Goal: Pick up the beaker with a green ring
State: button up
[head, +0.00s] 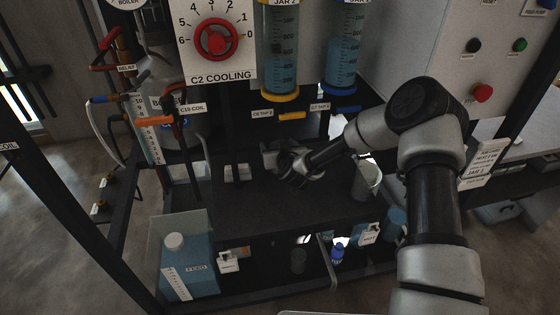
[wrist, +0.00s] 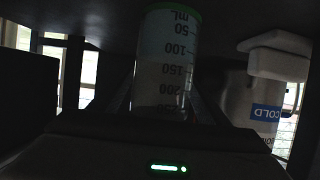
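The beaker with a green ring (wrist: 168,70) shows in the wrist view, with dark volume marks. Its green ring is at the top of the picture. My gripper (wrist: 166,98) has its dark fingers on either side of the beaker; whether they touch it is too dark to tell. In the head view my gripper (head: 285,165) is low over the dark shelf (head: 255,205), left of a clear beaker (head: 362,183). I cannot make out the green-ringed beaker in the head view; my gripper may hide it.
A white container labelled COLD (wrist: 265,105) stands right of the beaker in the wrist view. Blue-filled columns (head: 280,60) and a valve panel (head: 217,40) rise behind the shelf. A blue jug (head: 188,265) stands below. The shelf front is bare.

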jog(key=c, duration=1.1)
jog(key=shift+c, duration=1)
jog(key=shift+r, duration=0.15)
